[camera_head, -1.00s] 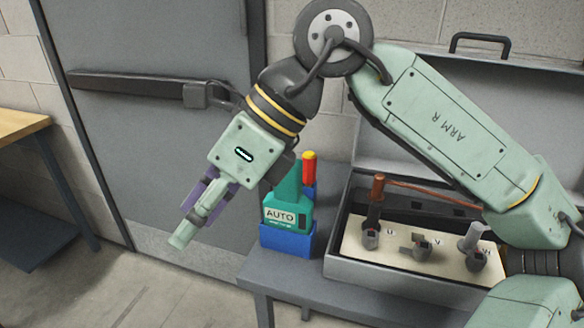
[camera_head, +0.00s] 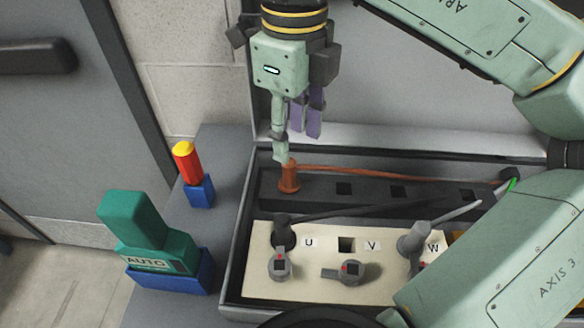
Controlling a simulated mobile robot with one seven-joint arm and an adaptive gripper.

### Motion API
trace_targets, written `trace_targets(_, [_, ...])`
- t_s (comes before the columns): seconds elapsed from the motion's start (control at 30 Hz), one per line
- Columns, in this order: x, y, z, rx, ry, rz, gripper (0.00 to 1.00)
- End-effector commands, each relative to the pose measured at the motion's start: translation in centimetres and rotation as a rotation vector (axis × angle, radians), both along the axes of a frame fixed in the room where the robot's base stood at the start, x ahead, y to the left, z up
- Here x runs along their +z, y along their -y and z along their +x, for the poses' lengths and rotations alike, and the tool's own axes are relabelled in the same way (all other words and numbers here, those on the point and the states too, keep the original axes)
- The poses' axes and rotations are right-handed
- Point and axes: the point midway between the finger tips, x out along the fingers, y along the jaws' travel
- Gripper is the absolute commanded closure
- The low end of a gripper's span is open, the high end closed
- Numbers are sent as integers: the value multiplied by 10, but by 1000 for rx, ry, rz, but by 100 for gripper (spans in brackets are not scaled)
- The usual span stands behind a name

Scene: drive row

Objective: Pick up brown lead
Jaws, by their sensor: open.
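The brown lead has an orange-brown plug (camera_head: 289,179) standing upright at the left end of the dark back strip in the open case. Its cable (camera_head: 390,172) runs right to the strip's far end. My gripper (camera_head: 293,143) points down just above this plug, open and empty. Its pale green finger hangs lowest, near the plug's top; purple fingers are to the right and higher. I cannot tell whether the finger touches the plug.
A black plug (camera_head: 284,232) stands by U and a grey plug (camera_head: 414,239) by W on the cream panel (camera_head: 310,285). Left of the case are a green AUTO tester (camera_head: 150,240) and a red-yellow tool (camera_head: 188,163), both in blue holders. My arm hides the case's right front.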

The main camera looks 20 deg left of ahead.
Motion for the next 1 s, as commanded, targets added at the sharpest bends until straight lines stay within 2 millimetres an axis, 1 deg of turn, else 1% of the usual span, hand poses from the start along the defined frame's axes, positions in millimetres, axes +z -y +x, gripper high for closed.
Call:
trace_targets(0.03, [-7, 0, 0, 0, -1, -1, 58])
trace_targets(0.1, [-16, 0, 0, 0, -2, 2, 58])
trace_targets(0.33, [-33, -3, 1, 3, -3, 2, 58])
trace_targets(0.47, [-52, -8, 2, 3, -3, 1, 58])
trace_targets(0.5, [-60, -7, 2, 2, -3, 1, 58])
trace_targets(0.6, [-71, -7, 2, 2, -2, 2, 58])
trace_targets(0.7, [-76, -8, 2, 1, 0, 1, 58])
trace_targets(0.87, [-76, -8, 2, 1, 0, 1, 58])
trace_targets(0.9, [-76, -8, 2, 1, 0, 1, 58])
trace_targets(1.0, [-76, -8, 2, 1, 0, 1, 65])
